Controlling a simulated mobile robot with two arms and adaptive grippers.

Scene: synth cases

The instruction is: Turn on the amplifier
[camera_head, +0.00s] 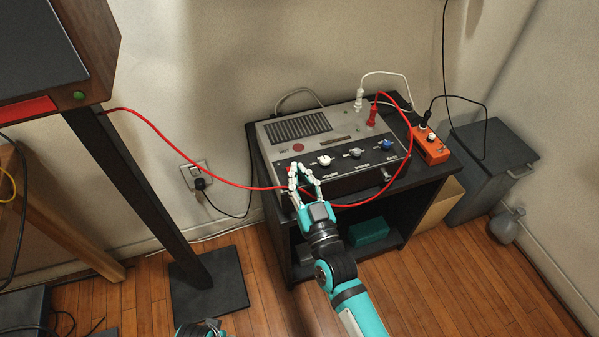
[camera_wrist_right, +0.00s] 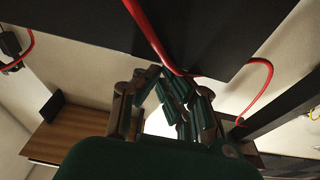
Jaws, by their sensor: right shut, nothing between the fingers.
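The amplifier (camera_head: 345,130) is a grey box with a vent grille, a round red spot on top and a dark front panel. The panel carries a white knob (camera_head: 323,160), a grey knob (camera_head: 356,152) and a blue knob (camera_head: 387,145). My right gripper (camera_head: 300,166) is shut and empty at the panel's left end, left of the white knob. It covers that part of the panel; I cannot tell whether it touches. In the wrist view, the fingertips (camera_wrist_right: 158,74) are together beside a red cable (camera_wrist_right: 150,35), under a dark surface. My left gripper's fingers are not visible.
The amplifier stands on a dark shelf unit (camera_head: 410,180). The red cable (camera_head: 240,186) passes close by my right gripper. An orange power strip (camera_head: 432,150) sits to the right. A wooden speaker (camera_head: 95,35) on a dark stand is at left. Floor is clear at the front right.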

